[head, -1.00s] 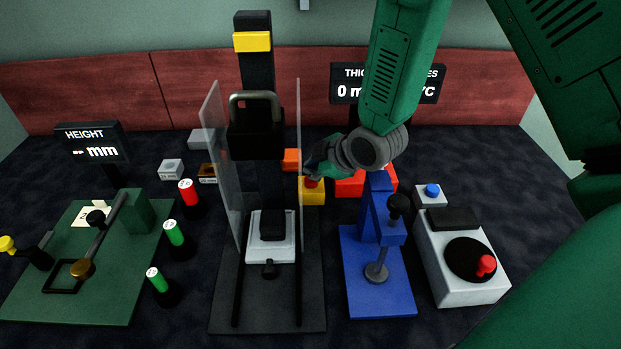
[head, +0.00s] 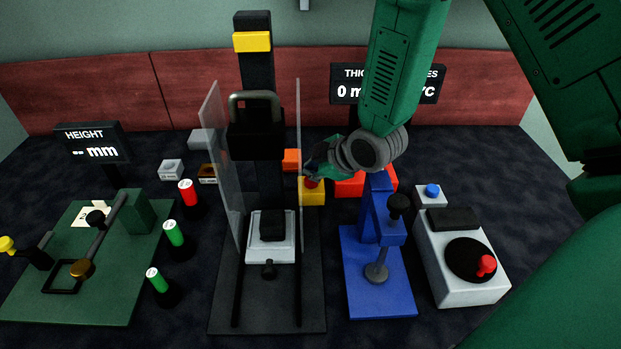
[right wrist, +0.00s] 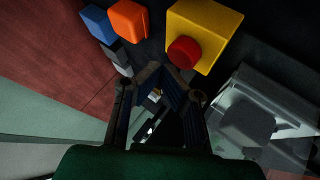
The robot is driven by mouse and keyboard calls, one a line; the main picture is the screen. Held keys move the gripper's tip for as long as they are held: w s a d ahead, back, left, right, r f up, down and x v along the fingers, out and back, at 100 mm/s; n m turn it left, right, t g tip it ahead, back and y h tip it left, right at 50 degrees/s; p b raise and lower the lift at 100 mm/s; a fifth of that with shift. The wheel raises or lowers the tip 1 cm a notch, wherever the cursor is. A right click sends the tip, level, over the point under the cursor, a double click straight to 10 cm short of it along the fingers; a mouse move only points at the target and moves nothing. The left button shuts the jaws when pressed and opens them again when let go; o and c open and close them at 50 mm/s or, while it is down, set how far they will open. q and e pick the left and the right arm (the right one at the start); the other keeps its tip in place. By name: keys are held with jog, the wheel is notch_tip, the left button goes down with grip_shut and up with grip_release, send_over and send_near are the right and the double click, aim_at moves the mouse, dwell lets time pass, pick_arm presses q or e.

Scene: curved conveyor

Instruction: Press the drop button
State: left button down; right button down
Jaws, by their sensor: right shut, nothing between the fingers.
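A yellow box (head: 313,197) with a red button (head: 311,183) on top stands just right of the drop tower. It also shows in the right wrist view as a yellow box (right wrist: 212,28) with a round red button (right wrist: 184,53). My right gripper (head: 310,170) is shut and empty, with its fingertips close above the button in the head view. In the right wrist view the fingertips (right wrist: 172,72) appear just below the button. I cannot tell whether they touch it. My left gripper is not in view.
The drop tower has a black weight (head: 257,138) raised between clear guards (head: 224,165). A blue press (head: 380,285) and a grey-white device (head: 468,275) stand to the right. A green height gauge (head: 90,285) and several coloured cylinders stand to the left.

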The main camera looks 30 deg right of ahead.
jog(key=shift+f, duration=0.25)
jog(key=shift+f+b, duration=0.35)
jog(key=shift+f, duration=0.15)
dwell(0.5)
jog(key=shift+s+a+f, duration=0.15)
jog(key=shift+s+f, duration=0.1)
jog(key=shift+f, duration=0.15)
dwell(0.4)
jog(key=shift+d+r+p, duration=0.25)
jog(key=shift+r+p, duration=0.35)
jog(key=shift+r, duration=0.15)
jog(key=shift+d+r, duration=0.1)
jog(key=shift+r, duration=0.2)
jog(key=shift+d, duration=0.1)
jog(key=shift+w, duration=0.1)
